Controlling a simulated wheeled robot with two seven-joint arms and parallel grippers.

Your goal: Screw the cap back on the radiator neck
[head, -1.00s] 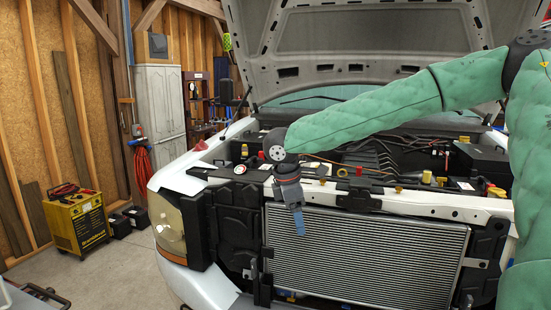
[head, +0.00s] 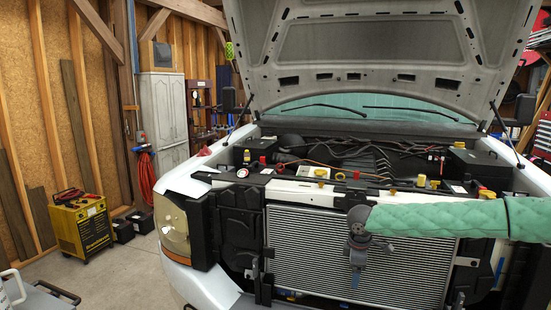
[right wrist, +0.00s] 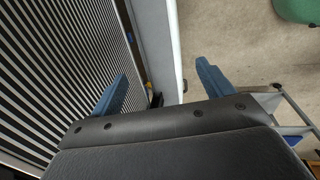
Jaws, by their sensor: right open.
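The radiator (head: 310,250) stands upright at the front of the open engine bay. A small round piece with a white and red top (head: 243,173) sits at its upper left; it looks like a cap, and I cannot tell whether it is seated on the radiator neck. The neck itself cannot be made out. My right gripper (head: 357,275) hangs fingers down in front of the radiator's middle, apart from the round piece. In the right wrist view its two blue fingers (right wrist: 160,90) are spread with nothing held between them. My left gripper is not in view.
The raised hood (head: 350,45) hangs over the bay. Several yellow and red caps, including a yellow one (head: 420,180), lie along the bay's front. A yellow charger (head: 80,225) stands on the floor at left.

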